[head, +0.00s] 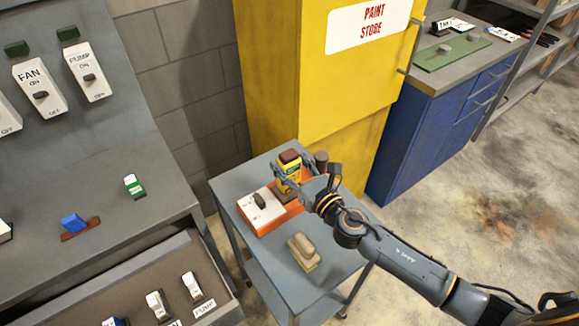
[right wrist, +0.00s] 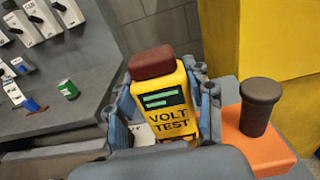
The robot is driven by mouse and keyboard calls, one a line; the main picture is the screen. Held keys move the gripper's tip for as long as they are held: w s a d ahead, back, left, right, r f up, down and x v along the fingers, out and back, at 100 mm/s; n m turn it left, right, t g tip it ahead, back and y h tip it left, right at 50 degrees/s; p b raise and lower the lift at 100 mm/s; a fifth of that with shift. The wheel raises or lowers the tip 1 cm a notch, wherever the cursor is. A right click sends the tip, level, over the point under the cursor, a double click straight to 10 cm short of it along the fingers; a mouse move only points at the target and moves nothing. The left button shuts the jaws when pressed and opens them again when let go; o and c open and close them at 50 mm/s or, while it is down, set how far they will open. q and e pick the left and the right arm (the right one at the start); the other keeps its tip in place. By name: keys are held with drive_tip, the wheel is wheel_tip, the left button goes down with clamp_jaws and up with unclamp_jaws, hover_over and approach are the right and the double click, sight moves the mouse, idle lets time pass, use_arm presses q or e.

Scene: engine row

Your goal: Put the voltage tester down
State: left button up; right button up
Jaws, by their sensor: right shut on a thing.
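The voltage tester (head: 286,176) is a yellow box with a dark red top. In the right wrist view the tester (right wrist: 165,98) shows a green display and the words VOLT TEST, upright between the fingers. My right gripper (head: 294,181) is shut on its sides, over an orange base (head: 259,227) on a grey cart (head: 334,262). The tester's lower end is hidden, so I cannot tell whether it touches the base. My left gripper is not in view.
On the orange base are a white plate with a dark knob (head: 261,203) and a dark brown cylinder (right wrist: 257,108). A yellow PAINT STORE cabinet (head: 300,60) stands behind; a grey switch console (head: 100,180) is at left.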

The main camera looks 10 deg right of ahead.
drive_tip(key=shift+f, duration=0.25)
drive_tip(key=shift+f, duration=0.15)
drive_tip(key=o, duration=0.9)
drive_tip(key=shift+f, duration=0.15)
drive_tip(key=o, duration=0.4)
